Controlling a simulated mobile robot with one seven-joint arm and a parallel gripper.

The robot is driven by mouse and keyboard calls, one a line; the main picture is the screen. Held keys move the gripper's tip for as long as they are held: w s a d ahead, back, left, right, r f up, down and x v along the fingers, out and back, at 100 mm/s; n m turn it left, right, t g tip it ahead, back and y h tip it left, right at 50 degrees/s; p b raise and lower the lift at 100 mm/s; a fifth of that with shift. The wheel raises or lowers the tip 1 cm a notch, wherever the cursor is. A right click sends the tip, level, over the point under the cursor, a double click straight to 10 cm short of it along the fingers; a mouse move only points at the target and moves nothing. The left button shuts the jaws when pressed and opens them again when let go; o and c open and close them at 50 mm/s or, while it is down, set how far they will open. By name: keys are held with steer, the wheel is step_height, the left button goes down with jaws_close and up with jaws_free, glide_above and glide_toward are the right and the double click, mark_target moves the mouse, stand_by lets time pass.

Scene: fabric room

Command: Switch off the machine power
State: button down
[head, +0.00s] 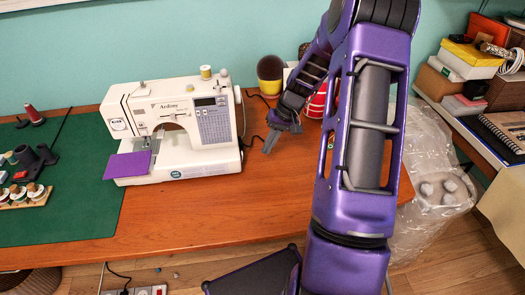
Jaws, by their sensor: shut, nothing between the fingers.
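A white sewing machine (190,159) stands upright on the wooden table, with a small display, printed panels and a purple plate at its left end. A dark cable runs from its right side. Its power switch cannot be made out; the right side is seen too edge-on. My gripper (267,150) is just right of the machine, pointing down toward the table. It is shut and empty, with a small gap between it and the machine.
A green mat (75,222) with spools and small tools covers the table's left. Boxes (470,60) are stacked at right. The table front (210,228) is clear. A power strip (150,290) lies below.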

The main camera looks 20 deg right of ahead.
steer(key=d+v, duration=0.1)
steer(key=v, duration=0.6)
steer(key=shift+s+p, duration=0.2)
steer(key=shift+p, duration=0.15)
steer(key=shift+d+f, duration=0.1)
steer(key=shift+f, duration=0.05)
